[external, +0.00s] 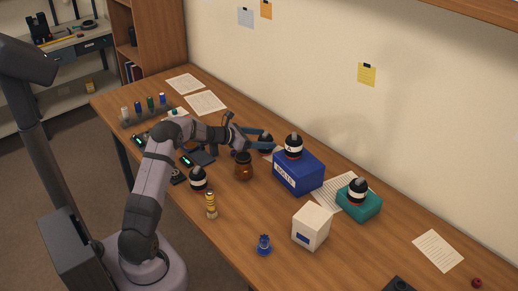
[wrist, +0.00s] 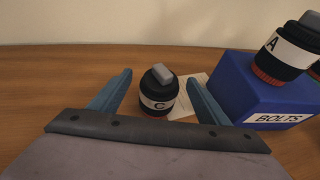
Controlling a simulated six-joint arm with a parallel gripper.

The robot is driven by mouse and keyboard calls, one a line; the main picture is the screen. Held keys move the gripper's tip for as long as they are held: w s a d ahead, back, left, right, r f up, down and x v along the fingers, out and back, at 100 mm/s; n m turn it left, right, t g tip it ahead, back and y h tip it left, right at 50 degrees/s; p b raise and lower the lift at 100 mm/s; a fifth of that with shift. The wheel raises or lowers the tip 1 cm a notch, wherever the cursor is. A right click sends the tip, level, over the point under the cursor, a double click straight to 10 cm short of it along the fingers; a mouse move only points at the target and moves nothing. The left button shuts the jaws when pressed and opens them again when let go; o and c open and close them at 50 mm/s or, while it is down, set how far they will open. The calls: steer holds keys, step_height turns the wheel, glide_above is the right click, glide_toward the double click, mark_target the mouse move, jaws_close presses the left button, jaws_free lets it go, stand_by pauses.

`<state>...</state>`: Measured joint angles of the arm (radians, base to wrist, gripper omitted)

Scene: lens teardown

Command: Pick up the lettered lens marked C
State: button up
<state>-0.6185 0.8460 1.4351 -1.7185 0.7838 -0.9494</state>
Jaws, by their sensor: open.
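The lens marked C (wrist: 158,92) is a black cylinder with a white lettered band and a grey top piece. It stands upright on the table, and in the wrist view it shows between my gripper's two blue fingers, with a gap on each side. In the external view the lens (external: 265,143) is partly hidden by my gripper (external: 258,139). My gripper is open and empty, and its fingers (wrist: 160,98) point toward the lens. Lens A (wrist: 288,52) stands on the blue BOLTS box, right of lens C; it also shows in the external view (external: 293,146).
The blue BOLTS box (external: 298,173) stands close to the right of lens C. Another lens (external: 357,190) sits on a teal box (external: 360,206), and one (external: 198,178) stands near my arm. A brown jar (external: 244,166) and a white box (external: 311,227) stand nearby.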

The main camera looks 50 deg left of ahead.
steer(key=shift+w, duration=0.15)
steer(key=shift+p+x, duration=0.8)
steer(key=shift+x, duration=1.65)
steer(key=shift+c, duration=0.7)
steer(key=c, duration=1)
steer(key=shift+r, duration=0.2)
steer(key=c, duration=0.4)
step_height(320, 180, up, 10)
